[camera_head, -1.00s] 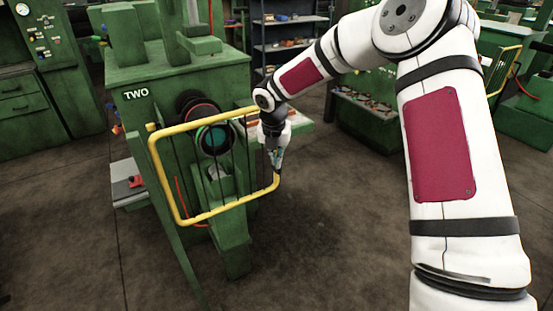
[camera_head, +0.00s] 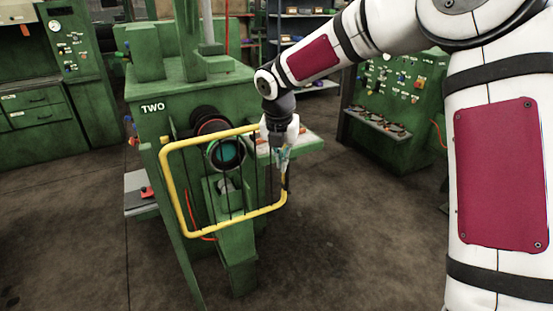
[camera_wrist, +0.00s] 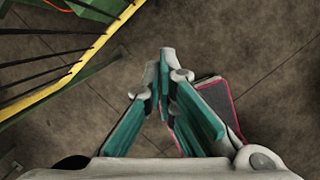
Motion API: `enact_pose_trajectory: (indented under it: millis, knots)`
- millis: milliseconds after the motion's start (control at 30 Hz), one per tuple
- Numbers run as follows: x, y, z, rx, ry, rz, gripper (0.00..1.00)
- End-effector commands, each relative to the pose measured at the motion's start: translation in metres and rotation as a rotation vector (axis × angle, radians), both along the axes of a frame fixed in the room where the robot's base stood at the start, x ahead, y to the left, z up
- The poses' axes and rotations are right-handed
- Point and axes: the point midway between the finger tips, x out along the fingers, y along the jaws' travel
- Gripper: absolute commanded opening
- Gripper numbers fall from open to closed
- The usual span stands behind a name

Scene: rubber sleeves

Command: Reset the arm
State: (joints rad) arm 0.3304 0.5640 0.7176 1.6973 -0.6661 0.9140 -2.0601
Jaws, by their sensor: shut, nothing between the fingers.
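My gripper (camera_head: 281,166) hangs from the arm at the right end of the yellow guard frame (camera_head: 226,217) of the green machine marked TWO (camera_head: 180,93). It points down. In the wrist view my gripper (camera_wrist: 167,52) is shut, its teal-padded fingers meeting at the tips with nothing between them. The yellow guard (camera_wrist: 85,62) shows at the upper left of the wrist view, apart from the fingers. I cannot tell in the head view whether the gripper touches the guard.
A small side shelf (camera_head: 304,142) on the machine is just right of my gripper. A green control cabinet (camera_head: 405,88) with a parts ledge stands at the right back, and another cabinet (camera_head: 40,120) at the left. The concrete floor (camera_head: 350,235) at front right is clear.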

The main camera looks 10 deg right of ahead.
Motion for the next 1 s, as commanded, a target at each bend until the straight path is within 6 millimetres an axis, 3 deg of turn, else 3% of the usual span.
enact_pose_trajectory:
  millis: [133,267,500,700,1000]
  knots:
    - [-0.016,-0.005,0.018,-0.007,-0.021,-0.110,0.00]
    - [-0.047,-0.016,0.045,-0.001,-0.069,-0.344,0.00]
    - [-0.119,-0.041,0.095,0.081,-0.198,-0.876,0.00]
    - [-0.183,-0.058,0.125,0.231,-0.304,-1.334,0.00]
    - [-0.279,-0.074,0.144,0.587,-0.364,-2.016,0.00]
